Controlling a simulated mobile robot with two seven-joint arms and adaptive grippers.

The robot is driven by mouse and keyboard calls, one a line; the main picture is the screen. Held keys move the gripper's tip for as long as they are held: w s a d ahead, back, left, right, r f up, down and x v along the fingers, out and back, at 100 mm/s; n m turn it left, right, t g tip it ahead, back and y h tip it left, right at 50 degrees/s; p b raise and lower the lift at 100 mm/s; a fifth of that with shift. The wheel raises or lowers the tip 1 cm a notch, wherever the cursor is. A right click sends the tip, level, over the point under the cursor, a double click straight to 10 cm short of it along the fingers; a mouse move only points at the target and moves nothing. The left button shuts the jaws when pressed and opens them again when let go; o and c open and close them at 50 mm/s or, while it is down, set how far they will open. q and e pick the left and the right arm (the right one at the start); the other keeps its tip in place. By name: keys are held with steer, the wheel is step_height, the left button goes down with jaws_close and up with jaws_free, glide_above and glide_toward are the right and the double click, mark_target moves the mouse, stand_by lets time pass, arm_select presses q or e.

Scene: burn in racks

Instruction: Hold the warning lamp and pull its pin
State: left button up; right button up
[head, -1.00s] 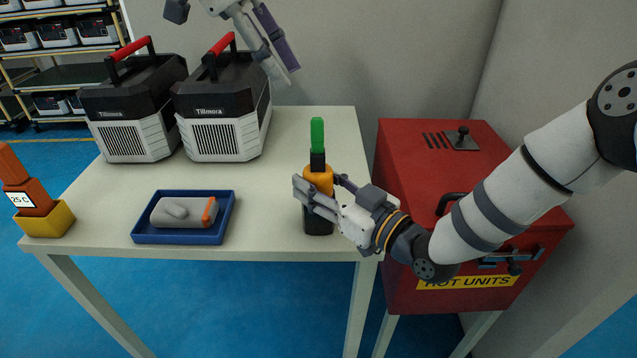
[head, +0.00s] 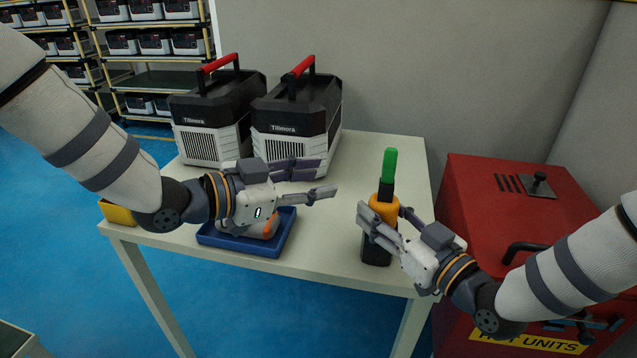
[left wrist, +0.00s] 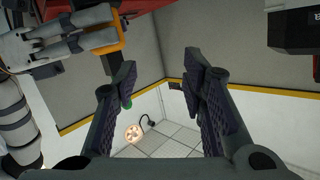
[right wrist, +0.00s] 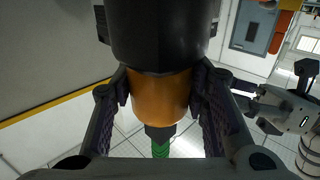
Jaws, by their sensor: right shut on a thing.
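The warning lamp (head: 376,250) stands upright near the front right of the white table, with a black body, an orange collar (head: 384,207), a black neck and a green top (head: 389,165). My right gripper (head: 383,216) is shut around the orange collar. The right wrist view shows both fingers against this collar (right wrist: 160,97). My left gripper (head: 323,178) is open and empty, left of the lamp and apart from it, fingers pointing towards it. In the left wrist view, the green top (left wrist: 127,104) shows partly behind a finger of the open gripper (left wrist: 160,88). I cannot make out a separate pin.
A blue tray (head: 225,242) with a grey and orange device lies under my left gripper. Two Tillmora units (head: 297,118) stand behind it. A yellow holder (head: 117,212) is partly hidden by my left arm. A red cabinet (head: 500,215) stands right of the table.

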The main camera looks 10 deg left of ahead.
mark_target(385, 167)
arm_select(q)
steer(key=s+d+r+h, duration=0.3)
steer(key=s, duration=0.3)
steer(key=shift+n, duration=0.4)
steer(key=x, duration=1.1)
steer(key=shift+w+d+r, duration=0.15)
steer(key=shift+w+r, duration=0.1)
steer(key=shift+w, duration=0.15)
steer(key=c, duration=0.8)
jaws_close()
